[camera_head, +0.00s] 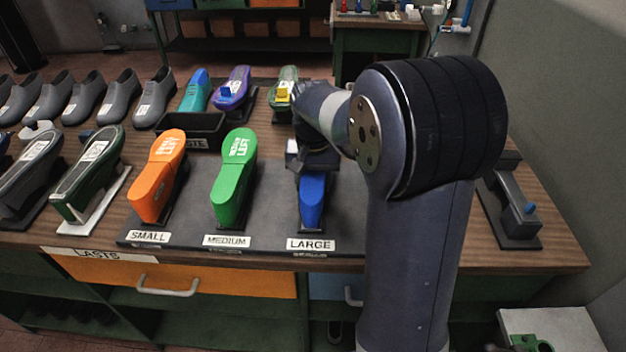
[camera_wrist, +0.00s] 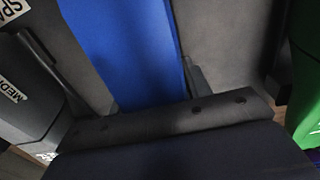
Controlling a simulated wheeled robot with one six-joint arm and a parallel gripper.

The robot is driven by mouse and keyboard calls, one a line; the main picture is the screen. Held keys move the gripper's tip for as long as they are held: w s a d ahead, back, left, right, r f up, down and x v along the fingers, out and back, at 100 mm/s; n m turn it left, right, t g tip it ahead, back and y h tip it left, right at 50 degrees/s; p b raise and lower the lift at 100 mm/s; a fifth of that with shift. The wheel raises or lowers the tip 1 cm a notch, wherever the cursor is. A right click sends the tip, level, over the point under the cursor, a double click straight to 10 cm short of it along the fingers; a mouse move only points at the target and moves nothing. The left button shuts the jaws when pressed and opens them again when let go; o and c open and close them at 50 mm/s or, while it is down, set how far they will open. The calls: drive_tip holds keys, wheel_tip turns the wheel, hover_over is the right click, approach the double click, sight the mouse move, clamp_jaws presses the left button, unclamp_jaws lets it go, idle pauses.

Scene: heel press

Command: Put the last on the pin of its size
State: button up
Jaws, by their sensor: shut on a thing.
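A blue last (camera_head: 312,203) stands in the LARGE place of the dark board (camera_head: 268,220), behind the LARGE label (camera_head: 311,245). My gripper (camera_head: 309,160) is shut on its upper part from above. The blue last also fills the middle of the wrist view (camera_wrist: 128,50). Its pin and underside are hidden, so I cannot tell whether it is fully seated. An orange last (camera_head: 157,178) stands behind the SMALL label (camera_head: 148,237). A green last (camera_head: 234,180) stands behind the MEDIUM label (camera_head: 227,241).
A black tray (camera_head: 191,131) lies behind the orange and green lasts. Teal (camera_head: 196,92) and purple (camera_head: 233,90) lasts stand farther back. Grey lasts and shoe forms line the left side. A dark fixture (camera_head: 514,208) stands at the right. My arm hides much of the right table.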

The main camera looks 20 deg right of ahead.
drive_tip(key=shift+f, duration=0.4)
drive_tip(key=o, duration=1.3)
drive_tip(key=shift+r, duration=0.1)
wheel_tip(320, 180, up, 11)
drive_tip(key=shift+s+f, duration=0.15)
wheel_tip(320, 180, down, 11)
drive_tip(key=shift+r, duration=0.4)
drive_tip(key=shift+f, duration=0.1)
